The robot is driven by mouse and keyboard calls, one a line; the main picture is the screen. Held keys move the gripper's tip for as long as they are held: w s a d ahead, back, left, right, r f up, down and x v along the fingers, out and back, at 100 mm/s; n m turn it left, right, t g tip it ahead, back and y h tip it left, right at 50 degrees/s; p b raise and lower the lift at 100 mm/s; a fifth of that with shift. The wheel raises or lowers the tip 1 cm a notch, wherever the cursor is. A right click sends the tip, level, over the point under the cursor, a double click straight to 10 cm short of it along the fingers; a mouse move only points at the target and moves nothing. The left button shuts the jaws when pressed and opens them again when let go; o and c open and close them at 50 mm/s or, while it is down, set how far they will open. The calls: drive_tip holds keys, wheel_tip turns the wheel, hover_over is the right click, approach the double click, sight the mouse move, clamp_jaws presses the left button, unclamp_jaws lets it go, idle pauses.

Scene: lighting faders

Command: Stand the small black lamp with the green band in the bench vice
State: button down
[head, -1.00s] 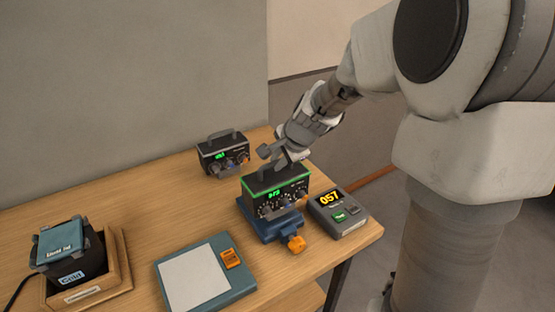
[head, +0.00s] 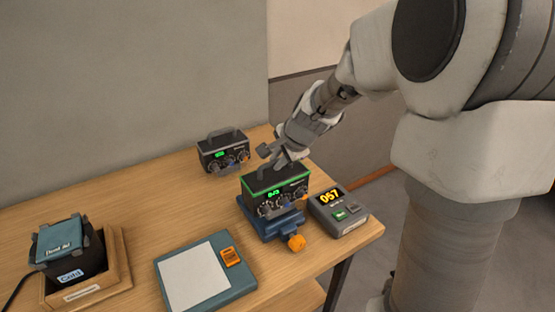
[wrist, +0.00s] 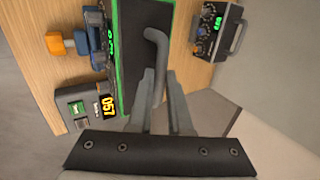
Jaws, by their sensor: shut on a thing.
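The black box-shaped lamp with the green band (head: 275,195) has a green display, several knobs and a top handle. It stands upright at the blue bench vice (head: 272,226), which has an orange knob. Its lower edge meets the vice; I cannot tell how deep it sits between the jaws. My gripper (head: 283,163) is shut on the lamp's handle from above. In the wrist view the fingers (wrist: 160,75) close around the grey handle (wrist: 156,45), with the green-edged lamp top (wrist: 132,40) below. The vice (wrist: 86,46) shows beside it.
A similar black unit with a grey band (head: 223,152) stands behind on the table. A grey meter reading 057 (head: 338,210) is close right of the vice. A teal pad (head: 206,273) and a wooden tray (head: 118,275) holding a dark block are at left. The table's right edge is near.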

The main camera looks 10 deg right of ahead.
sight(276, 173)
drive_tip(key=shift+w+f+b, duration=0.1)
drive_tip(key=shift+f+b, duration=0.6)
drive_tip(key=shift+b, duration=0.05)
drive_tip(key=shift+f, duration=0.15)
drive_tip(key=shift+f+b, duration=0.25)
drive_tip(key=shift+b, duration=0.15)
drive_tip(key=shift+f+b, duration=0.3)
drive_tip(key=shift+b, duration=0.05)
idle(0.7)
drive_tip(key=c, duration=0.8)
unclamp_jaws()
drive_tip(key=shift+o, duration=0.9)
drive_tip(key=shift+s+f, duration=0.25)
drive_tip(key=shift+f, duration=0.05)
drive_tip(key=o, duration=0.6)
